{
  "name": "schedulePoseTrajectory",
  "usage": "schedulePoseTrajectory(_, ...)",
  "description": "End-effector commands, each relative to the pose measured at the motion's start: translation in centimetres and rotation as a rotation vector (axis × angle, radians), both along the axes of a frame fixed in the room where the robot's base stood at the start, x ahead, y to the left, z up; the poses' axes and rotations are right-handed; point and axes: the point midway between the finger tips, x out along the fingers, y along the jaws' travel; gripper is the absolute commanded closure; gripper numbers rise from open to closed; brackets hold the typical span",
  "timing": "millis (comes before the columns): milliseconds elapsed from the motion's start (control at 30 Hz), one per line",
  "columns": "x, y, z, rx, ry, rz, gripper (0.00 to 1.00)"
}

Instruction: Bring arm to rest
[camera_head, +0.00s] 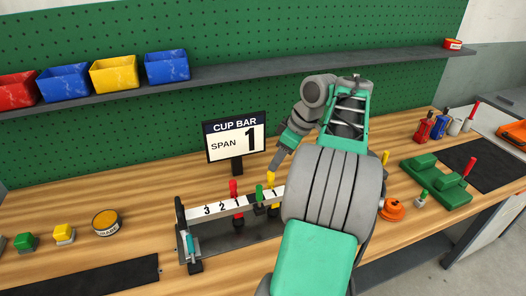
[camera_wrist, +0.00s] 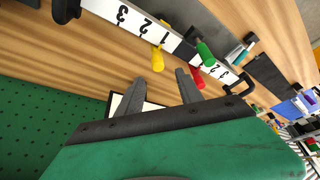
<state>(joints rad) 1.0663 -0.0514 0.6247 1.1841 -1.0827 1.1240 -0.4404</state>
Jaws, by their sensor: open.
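My arm reaches over the workbench from the front in the head view. My gripper (camera_wrist: 158,92) shows in the wrist view with its two dark fingers apart and nothing between them. In the head view the gripper's fingertips are hard to make out near the numbered white bar (camera_head: 222,209). The bar carries red, green and yellow handled pieces; the yellow handle (camera_wrist: 158,60), green handle (camera_wrist: 206,53) and red handle (camera_wrist: 197,82) show ahead of the fingers. The fingers appear apart from them. My arm hides the bar's right part in the head view.
A sign (camera_head: 235,137) reading "CUP BAR SPAN 1" stands behind the bar. Several bins, including a yellow bin (camera_head: 114,72), sit on the shelf (camera_head: 260,67). A green fixture (camera_head: 436,182) and an orange round piece (camera_head: 392,209) lie right of my arm. A round tin (camera_head: 106,222) stands left.

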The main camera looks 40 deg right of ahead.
Motion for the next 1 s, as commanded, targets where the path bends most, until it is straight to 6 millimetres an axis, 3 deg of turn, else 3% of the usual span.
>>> schedulePoseTrajectory(133,0.4,0.6,0.1,0.001,0.001,-0.001,0.57)
schedulePoseTrajectory(233,2.3,4.4,0.6,0.013,0.010,-0.024,0.57)
schedulePoseTrajectory(267,2.9,6.2,0.8,0.018,0.014,-0.038,0.57)
schedulePoseTrajectory(400,4.3,16.5,0.7,0.038,0.046,-0.132,0.57)
schedulePoseTrajectory(467,3.6,20.5,0.2,0.040,0.057,-0.175,0.57)
schedulePoseTrajectory(600,-0.4,27.8,-2.1,0.023,0.078,-0.278,0.57)
schedulePoseTrajectory(700,-3.7,30.3,-4.1,0.001,0.081,-0.338,0.57)
schedulePoseTrajectory(800,-5.9,31.3,-5.7,-0.016,0.079,-0.376,0.57)
schedulePoseTrajectory(1000,-6.9,31.5,-6.5,-0.025,0.079,-0.400,0.57)
